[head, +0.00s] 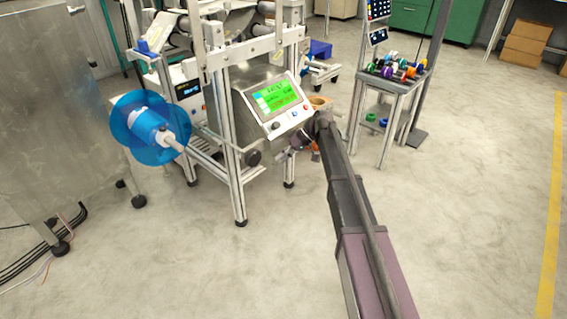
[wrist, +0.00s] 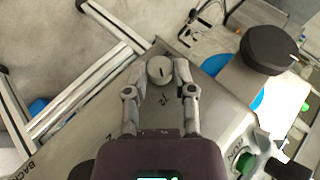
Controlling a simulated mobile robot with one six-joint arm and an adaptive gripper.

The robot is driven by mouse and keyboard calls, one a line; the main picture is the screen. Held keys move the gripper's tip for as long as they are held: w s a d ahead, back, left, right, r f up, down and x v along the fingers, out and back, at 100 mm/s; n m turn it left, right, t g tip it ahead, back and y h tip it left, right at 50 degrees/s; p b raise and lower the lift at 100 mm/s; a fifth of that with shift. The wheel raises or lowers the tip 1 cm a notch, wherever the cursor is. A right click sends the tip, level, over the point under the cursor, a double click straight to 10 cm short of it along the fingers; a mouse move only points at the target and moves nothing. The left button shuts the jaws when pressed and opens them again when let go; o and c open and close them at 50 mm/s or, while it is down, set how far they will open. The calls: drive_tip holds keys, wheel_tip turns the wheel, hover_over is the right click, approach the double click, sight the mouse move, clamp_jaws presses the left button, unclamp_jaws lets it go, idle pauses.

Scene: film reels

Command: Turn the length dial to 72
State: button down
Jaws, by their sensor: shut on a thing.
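The length dial (wrist: 160,71) is a small grey round knob with a dark pointer line, on a grey metal panel in the wrist view. My gripper (wrist: 159,76) has its two fingers on either side of the dial, shut on it. A printed mark that looks like 72 shows on the panel just below the dial, between the fingers. I cannot tell exactly which mark the line points at.
The console has a lit green screen (head: 278,95), its text too small to read. A black round knob (wrist: 268,48) and a green button (wrist: 245,163) are near my gripper. A blue reel (head: 125,128) sticks out at left. A small table (head: 395,85) with colourful spools stands at right.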

drive_tip(key=shift+a+f+g+y+b, duration=0.1)
drive_tip(key=shift+f+g+y+b, duration=0.05)
drive_tip(key=shift+g+y+b, duration=0.3)
drive_tip(key=shift+c, duration=2.2)
unclamp_jaws()
drive_tip(key=s+d+r+m+t+h+p, duration=0.2)
drive_tip(key=s+d+r+m+h+p, duration=0.15)
drive_tip(key=s+d+p, duration=0.4)
drive_tip(key=s+d+r+m+t+h+p, duration=0.1)
drive_tip(key=s+d+r+m+h+p, duration=0.25)
drive_tip(key=s+d, duration=0.55)
drive_tip(key=s+d+r+m+t+h+p, duration=0.2)
drive_tip(key=s+d+r+h+p, duration=0.15)
drive_tip(key=s+d+p, duration=0.5)
wheel_tip(320, 180, up, 37)
drive_tip(key=s+a+p, duration=0.1)
drive_tip(key=a+p, duration=0.1)
drive_tip(key=p, duration=3.3)
drive_tip(key=shift+s+f+y, duration=0.15)
drive_tip(key=shift+s+y, duration=0.15)
